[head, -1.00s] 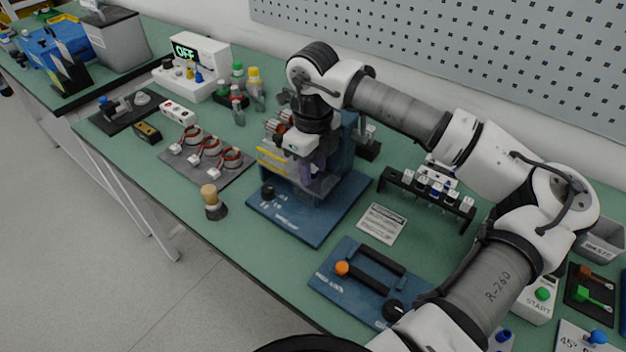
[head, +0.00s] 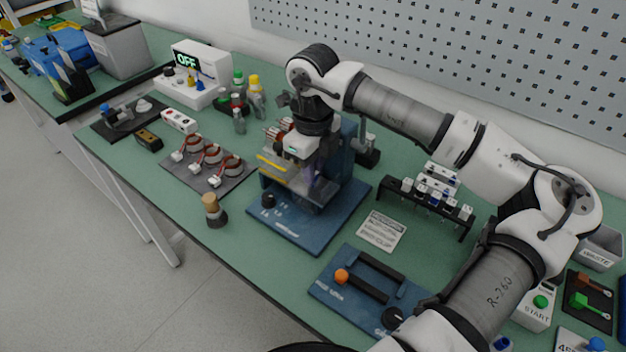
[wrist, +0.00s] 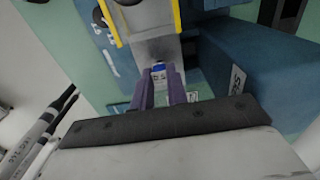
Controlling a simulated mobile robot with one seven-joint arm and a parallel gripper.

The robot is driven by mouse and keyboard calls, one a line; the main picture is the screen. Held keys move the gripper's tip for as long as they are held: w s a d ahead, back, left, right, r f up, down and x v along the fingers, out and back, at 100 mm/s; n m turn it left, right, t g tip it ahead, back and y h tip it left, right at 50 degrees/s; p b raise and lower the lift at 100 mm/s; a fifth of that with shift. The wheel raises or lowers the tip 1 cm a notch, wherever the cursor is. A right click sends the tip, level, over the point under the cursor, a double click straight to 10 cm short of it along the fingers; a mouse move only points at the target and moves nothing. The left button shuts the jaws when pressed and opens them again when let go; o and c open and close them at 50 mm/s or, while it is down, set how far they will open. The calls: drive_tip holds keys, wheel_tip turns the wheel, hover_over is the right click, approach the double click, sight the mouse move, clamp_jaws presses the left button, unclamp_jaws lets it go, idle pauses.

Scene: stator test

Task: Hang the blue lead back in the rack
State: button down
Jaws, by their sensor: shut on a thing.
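My gripper (wrist: 160,88) shows in the wrist view with its purple fingers closed on a small blue-and-white piece (wrist: 158,72), which looks like the blue lead's labelled end. Most of it is hidden between the fingers. In the head view my gripper (head: 310,172) points down over the blue test stand (head: 290,222), in front of its upright. The held piece cannot be made out there. The black rack (head: 395,184) stands to the right of the stand, holding several pieces with white heads, some with blue parts.
The white unit reading OFF (head: 213,62) stands at the back left, near several capped bottles (head: 256,95). Stators (head: 207,150) lie on a grey mat left of the stand.

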drive_tip(key=shift+r+p, duration=1)
drive_tip(key=shift+r, duration=1.2)
drive_tip(key=shift+s, duration=0.1)
